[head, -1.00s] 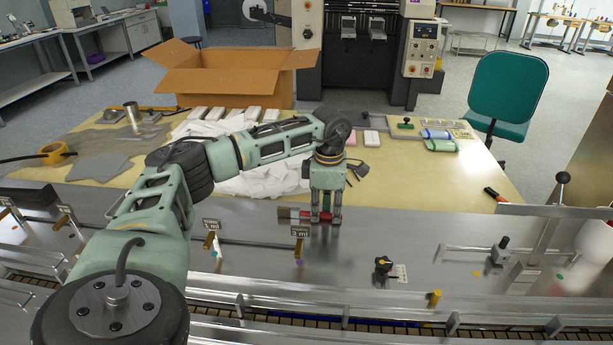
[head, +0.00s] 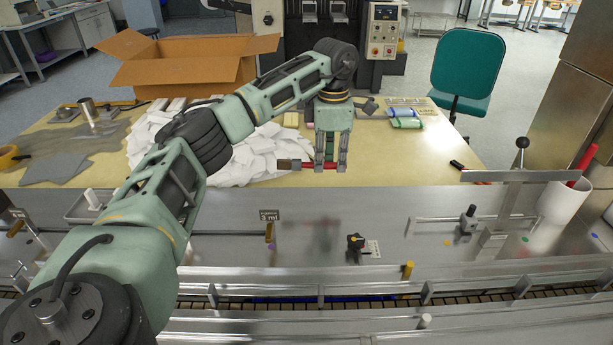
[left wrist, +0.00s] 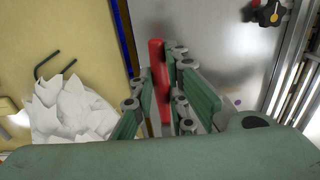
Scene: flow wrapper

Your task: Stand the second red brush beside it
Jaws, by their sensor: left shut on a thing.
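The second red brush (head: 308,166) is held level in my left gripper (head: 331,166). Its brownish end sticks out to the left of the fingers. The left gripper is shut on it, pointing down above the steel deck. In the left wrist view the red brush (left wrist: 156,65) lies between the two green fingers. The first red brush (head: 584,158) stands tilted in a white cup (head: 563,202) at the far right of the deck, well apart from the gripper. The cup hides its lower part. My right gripper is not in view.
A steel bracket with an upright lever (head: 521,155) stands just left of the cup. A black knob (head: 356,243) and a small clamp (head: 467,220) sit on the deck. White cloths (head: 240,155) and an open cardboard box (head: 185,65) are behind my left arm.

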